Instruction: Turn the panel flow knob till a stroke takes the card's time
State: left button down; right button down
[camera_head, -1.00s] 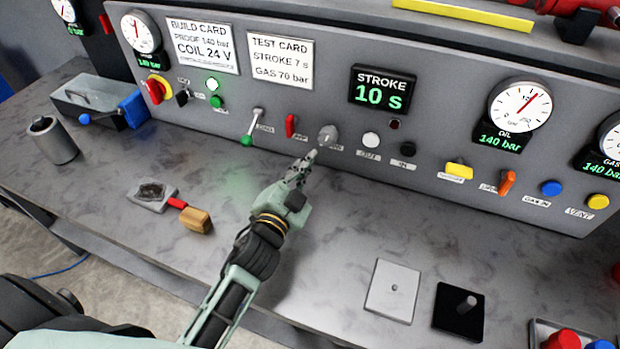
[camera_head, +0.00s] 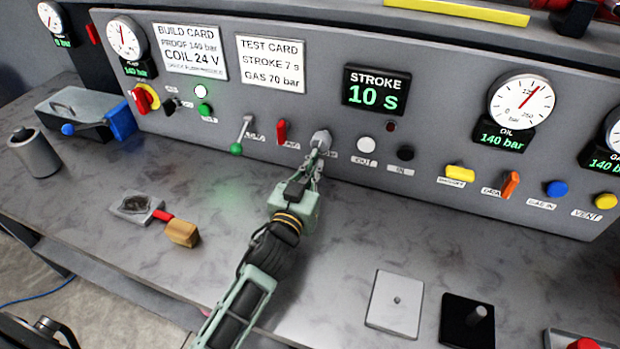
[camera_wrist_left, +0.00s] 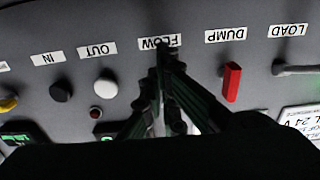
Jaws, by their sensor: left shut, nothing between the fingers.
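The grey flow knob (camera_head: 321,137) sits on the panel's lower row. My left gripper (camera_head: 318,160) is shut and empty, its fingertips right at the knob's lower side; I cannot tell whether they touch it. In the left wrist view, where the panel is upside down, the fingers (camera_wrist_left: 165,70) reach up to the FLOW label (camera_wrist_left: 160,42) and hide the knob. The test card (camera_head: 271,64) reads stroke 7 s, gas 70 bar. The stroke display (camera_head: 375,92) reads 10 s. My right gripper is not in view.
The red dump lever (camera_head: 281,132) is left of the knob, and the white OUT button (camera_head: 367,144) is right of it. A light plate (camera_head: 396,303) and black block (camera_head: 466,322) lie front right.

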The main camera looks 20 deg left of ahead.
pick_arm(q)
jog(key=shift+w+r, duration=0.2)
jog(key=shift+w, duration=0.35)
